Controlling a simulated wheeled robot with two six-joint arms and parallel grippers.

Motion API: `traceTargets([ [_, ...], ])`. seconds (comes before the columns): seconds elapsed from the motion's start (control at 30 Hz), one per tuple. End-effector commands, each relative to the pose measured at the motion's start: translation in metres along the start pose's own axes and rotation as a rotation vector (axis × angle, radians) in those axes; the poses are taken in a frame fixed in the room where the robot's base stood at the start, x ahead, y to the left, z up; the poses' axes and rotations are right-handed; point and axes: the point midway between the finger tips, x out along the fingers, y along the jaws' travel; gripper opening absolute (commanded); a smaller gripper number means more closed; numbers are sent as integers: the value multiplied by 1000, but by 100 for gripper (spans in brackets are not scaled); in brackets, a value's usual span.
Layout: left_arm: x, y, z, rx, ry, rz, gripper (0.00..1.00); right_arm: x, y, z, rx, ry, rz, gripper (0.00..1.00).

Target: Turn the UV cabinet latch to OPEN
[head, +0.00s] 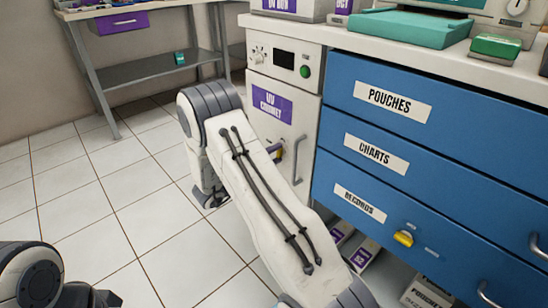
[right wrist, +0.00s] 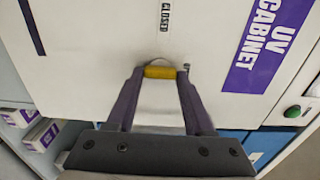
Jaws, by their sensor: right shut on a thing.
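The UV cabinet (head: 252,139) is a white unit with a purple UV CABINET label, left of the blue drawers in the head view. Its yellow latch (right wrist: 159,72) sits on the white door front in the right wrist view, with a CLOSED mark (right wrist: 165,17) on the door. My right gripper (right wrist: 158,76) has its two purple fingers on either side of the latch, shut on it. My left gripper is out of view.
A grey vertical handle (head: 299,160) is on the cabinet door, right of the latch. Blue drawers (head: 400,145) labelled POUCHES, CHARTS and RECORDS stand to the right; RECORDS has another yellow latch (head: 403,238). A metal side table (head: 160,68) stands back left. The tiled floor at left is clear.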

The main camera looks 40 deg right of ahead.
Motion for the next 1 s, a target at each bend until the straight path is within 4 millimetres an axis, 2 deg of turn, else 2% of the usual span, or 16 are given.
traceTargets([
  [0.4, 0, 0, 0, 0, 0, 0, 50, 0, 1, 0, 8, 0, 3, 0],
  [0.43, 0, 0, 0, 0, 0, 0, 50, 0, 1, 0, 8, 0, 3, 60],
  [0.5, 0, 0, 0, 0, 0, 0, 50, 0, 1, 0, 8, 0, 2, 82],
  [0.83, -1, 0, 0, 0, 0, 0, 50, -2, 0, 0, 7, -1, 1, 82],
  [1.0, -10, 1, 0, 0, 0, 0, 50, -21, -2, 1, 4, -5, 1, 82],
])
